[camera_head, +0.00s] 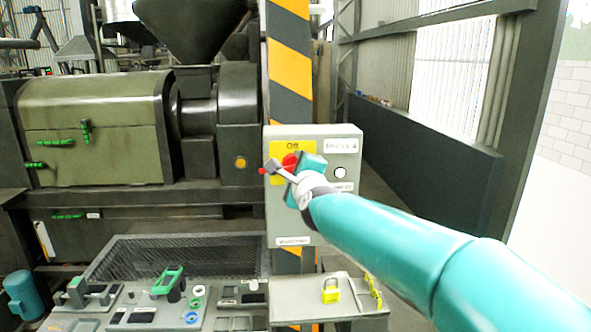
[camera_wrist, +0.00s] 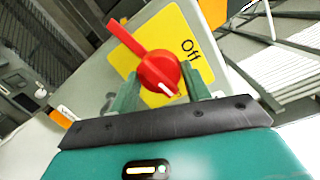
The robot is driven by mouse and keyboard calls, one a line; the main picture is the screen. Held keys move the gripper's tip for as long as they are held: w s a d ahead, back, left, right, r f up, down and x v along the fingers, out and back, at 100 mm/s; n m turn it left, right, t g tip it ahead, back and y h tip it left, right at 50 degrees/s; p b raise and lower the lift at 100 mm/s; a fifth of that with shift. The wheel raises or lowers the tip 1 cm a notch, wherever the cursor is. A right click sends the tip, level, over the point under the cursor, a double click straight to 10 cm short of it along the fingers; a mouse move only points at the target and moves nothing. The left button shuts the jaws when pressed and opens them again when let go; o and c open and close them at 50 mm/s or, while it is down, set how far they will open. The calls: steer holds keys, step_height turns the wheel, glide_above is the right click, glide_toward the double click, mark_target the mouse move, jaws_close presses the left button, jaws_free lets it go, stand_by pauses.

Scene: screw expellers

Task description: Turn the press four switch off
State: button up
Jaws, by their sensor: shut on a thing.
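The press four switch is a red rotary knob (camera_head: 290,161) on a yellow plate marked "Off", on a grey control box (camera_head: 312,215) labelled "Press 4". In the wrist view the knob (camera_wrist: 157,67) has a long lever pointing to the upper left and a white mark at its lower right. The "Off" word (camera_wrist: 190,50) is to the right of the knob. My gripper (camera_head: 290,173) is at the box front and partly covers the knob. In the wrist view its green fingers (camera_wrist: 160,85) stand on both sides of the knob, shut on it.
A white button (camera_head: 340,173) sits right of the knob on the box. A striped post (camera_head: 290,68) stands behind the box. A green press (camera_head: 95,130) is at left.

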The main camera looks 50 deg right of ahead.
steer(key=n, duration=0.4)
steer(key=shift+g, duration=0.3)
steer(key=n, duration=0.3)
steer(key=shift+n+g, duration=0.3)
steer(key=n, duration=0.3)
steer(key=shift+n+g, duration=0.4)
steer(key=shift+w+n+h, duration=0.1)
steer(key=shift+n+h, duration=0.3)
steer(key=shift+n, duration=0.9)
steer(key=shift+a, duration=0.1)
steer(key=o, duration=1)
steer(key=shift+a+r, duration=0.1)
